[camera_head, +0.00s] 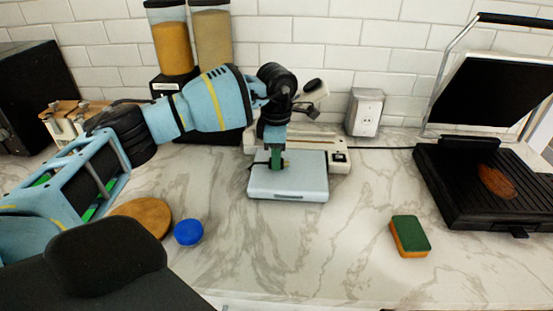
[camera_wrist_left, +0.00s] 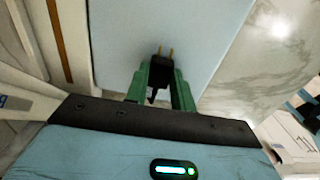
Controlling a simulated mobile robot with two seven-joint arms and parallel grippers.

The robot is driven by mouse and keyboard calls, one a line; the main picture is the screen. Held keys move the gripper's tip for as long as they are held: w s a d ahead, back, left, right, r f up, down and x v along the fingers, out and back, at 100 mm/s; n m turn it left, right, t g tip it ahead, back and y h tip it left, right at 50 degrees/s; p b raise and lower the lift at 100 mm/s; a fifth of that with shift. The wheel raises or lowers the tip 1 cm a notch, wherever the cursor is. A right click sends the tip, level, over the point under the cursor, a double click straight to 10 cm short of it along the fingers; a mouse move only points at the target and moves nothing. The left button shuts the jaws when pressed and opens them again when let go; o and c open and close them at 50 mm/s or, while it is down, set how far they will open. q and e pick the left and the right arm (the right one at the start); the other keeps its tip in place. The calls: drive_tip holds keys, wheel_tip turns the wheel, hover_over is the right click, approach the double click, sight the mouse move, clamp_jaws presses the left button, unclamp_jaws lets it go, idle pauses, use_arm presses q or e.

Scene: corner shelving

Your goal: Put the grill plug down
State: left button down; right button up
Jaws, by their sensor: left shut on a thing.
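My left gripper (camera_head: 276,166) points down over the pale blue flat-topped box (camera_head: 290,188) in the middle of the counter. In the left wrist view its green fingers (camera_wrist_left: 160,85) are shut on the black grill plug (camera_wrist_left: 161,69). The plug's two brass prongs point away from the gripper, over the pale surface. I cannot tell whether the plug touches that surface. In the head view the plug is mostly hidden by the fingers. The black grill (camera_head: 485,190) stands open at the right with a brown patty on its plate. My right gripper is not in view.
A green-and-orange sponge (camera_head: 410,236), a blue lid (camera_head: 188,232) and a round wooden board (camera_head: 146,216) lie on the counter. The front middle is clear.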

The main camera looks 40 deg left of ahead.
use_arm(q)
drive_tip(key=shift+r, duration=0.5)
drive_tip(key=shift+s+d+r, duration=0.1)
drive_tip(key=shift+r, duration=0.4)
drive_tip(key=shift+s+d+r, duration=0.1)
drive_tip(key=shift+r, duration=0.4)
drive_tip(key=s+d+r, duration=0.1)
drive_tip(key=s+d, duration=0.9)
drive_tip(key=s, duration=0.1)
drive_tip(key=shift+s+r+b, duration=0.2)
drive_tip(key=shift+s+b, duration=0.1)
drive_tip(key=shift+s, duration=0.05)
